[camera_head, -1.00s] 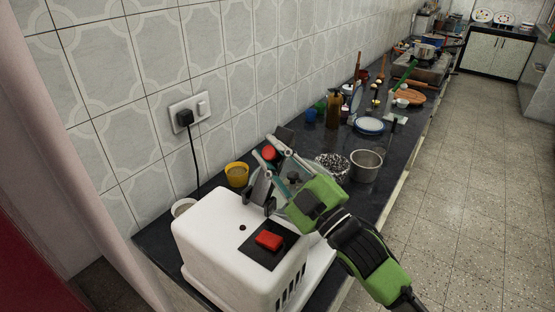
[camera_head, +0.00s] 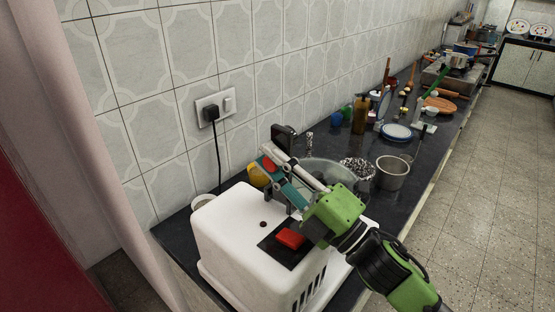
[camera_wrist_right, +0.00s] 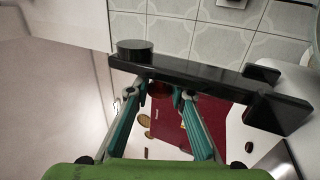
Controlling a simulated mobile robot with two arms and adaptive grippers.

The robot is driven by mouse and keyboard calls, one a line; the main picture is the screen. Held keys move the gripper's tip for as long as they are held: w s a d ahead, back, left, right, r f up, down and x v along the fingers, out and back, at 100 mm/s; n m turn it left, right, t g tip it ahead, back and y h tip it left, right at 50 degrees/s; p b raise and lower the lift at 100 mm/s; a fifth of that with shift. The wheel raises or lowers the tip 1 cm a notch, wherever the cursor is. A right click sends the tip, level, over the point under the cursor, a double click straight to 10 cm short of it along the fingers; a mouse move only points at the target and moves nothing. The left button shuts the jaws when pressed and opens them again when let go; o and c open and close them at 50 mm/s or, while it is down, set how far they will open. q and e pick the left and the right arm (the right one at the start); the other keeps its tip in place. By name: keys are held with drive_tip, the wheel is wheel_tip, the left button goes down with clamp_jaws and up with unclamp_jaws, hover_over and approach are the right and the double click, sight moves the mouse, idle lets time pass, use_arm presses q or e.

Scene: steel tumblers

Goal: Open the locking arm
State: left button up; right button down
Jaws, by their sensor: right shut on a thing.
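The white grinder (camera_head: 228,232) stands at the near end of the counter, with a red switch (camera_head: 291,238) on a black panel. Its black locking arm (camera_head: 284,136) shows partly behind my right gripper (camera_head: 270,160) in the head view. In the right wrist view the arm is a long black bar (camera_wrist_right: 195,73) crossing just beyond the fingertips, with a round black end at the left. My right gripper (camera_wrist_right: 160,92) is shut on the locking arm; a dark red part (camera_wrist_right: 158,88) shows between its fingertips. The grinder's drum (camera_head: 328,172) is partly hidden behind the fingers. My left gripper is not in view.
A steel bowl (camera_head: 392,172), a dark speckled bowl (camera_head: 358,168) and a yellow cup (camera_head: 258,176) stand near the grinder. The tiled wall with a plugged socket (camera_head: 214,108) is close behind.

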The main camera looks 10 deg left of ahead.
drive_tip(key=shift+s+n, duration=0.15)
drive_tip(key=shift+n, duration=0.15)
drive_tip(key=c, duration=1.8)
unclamp_jaws()
drive_tip(key=shift+a, duration=0.1)
drive_tip(key=shift+s+d+f, duration=0.15)
drive_tip(key=shift+d+f, duration=0.15)
drive_tip(key=shift+d, duration=0.05)
drive_tip(key=v, duration=1.1)
drive_tip(key=shift+s+d+r, duration=0.1)
drive_tip(key=shift+r, duration=0.05)
